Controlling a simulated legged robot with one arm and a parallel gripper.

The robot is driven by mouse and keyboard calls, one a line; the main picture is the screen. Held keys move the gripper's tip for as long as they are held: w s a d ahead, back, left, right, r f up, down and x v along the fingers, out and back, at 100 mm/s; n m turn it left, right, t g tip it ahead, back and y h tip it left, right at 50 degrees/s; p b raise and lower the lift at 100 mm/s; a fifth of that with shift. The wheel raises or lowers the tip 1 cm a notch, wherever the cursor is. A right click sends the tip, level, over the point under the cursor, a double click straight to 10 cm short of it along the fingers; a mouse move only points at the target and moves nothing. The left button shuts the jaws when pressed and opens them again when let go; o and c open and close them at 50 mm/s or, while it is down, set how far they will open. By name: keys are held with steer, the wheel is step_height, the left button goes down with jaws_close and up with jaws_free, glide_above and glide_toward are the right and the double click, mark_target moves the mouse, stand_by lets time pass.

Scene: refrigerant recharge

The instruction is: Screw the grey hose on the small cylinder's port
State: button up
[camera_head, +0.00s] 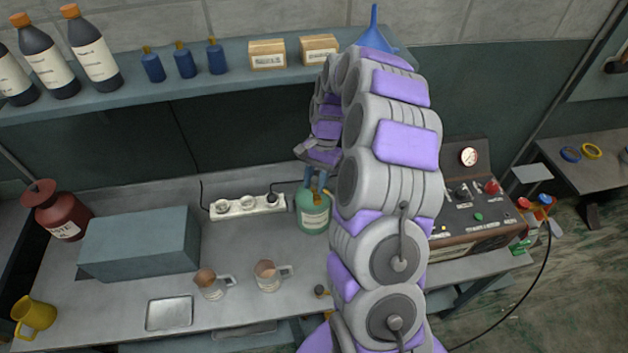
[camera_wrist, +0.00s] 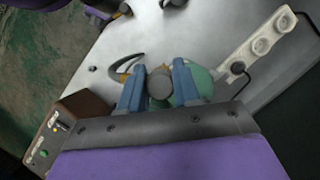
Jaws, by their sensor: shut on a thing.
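The small green cylinder (camera_head: 313,217) stands on the bench, below my gripper (camera_head: 318,179) in the head view. In the wrist view, the cylinder (camera_wrist: 202,80) shows behind the blue fingers of my gripper (camera_wrist: 158,88). The fingers are shut on a round grey end piece, which I take for the end of the grey hose (camera_wrist: 159,85). A dark grey curved piece (camera_wrist: 126,66) shows just beside the left finger, with a brassy part near it. The cylinder's port is hidden under the held piece, so I cannot tell whether they touch.
A white power strip (camera_head: 246,207) lies close left of the cylinder. A control machine with a gauge (camera_head: 470,220) stands to the right, partly behind my arm. Two glass mugs (camera_head: 270,275) and a metal tray (camera_head: 170,313) are at the front. A shelf (camera_head: 215,88) runs above.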

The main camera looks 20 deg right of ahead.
steer(key=shift+a+f, duration=0.15)
steer(key=shift+a, duration=1.55)
steer(key=shift+d+f, duration=0.25)
steer(key=shift+d, duration=0.95)
jaws_close()
steer(key=r+n+p, duration=0.1)
steer(key=r, duration=0.1)
steer(key=r+n+p, duration=0.1)
steer(key=r+p, duration=0.1)
steer(key=r+n+g+h+p, duration=0.1)
steer(key=r, duration=0.1)
steer(key=shift+w+d+r+n, duration=0.1)
steer(key=shift+d+r+n, duration=0.1)
steer(key=shift+d+n, duration=0.2)
steer(key=shift+d+r+n+g+h+p, duration=0.3)
steer(key=shift+r+n+h+p, duration=0.15)
steer(key=shift+n+p, duration=0.45)
steer(key=shift+d+f+b, duration=0.15)
steer(key=shift+f+b, duration=0.65)
steer(key=shift+f, duration=2.3)
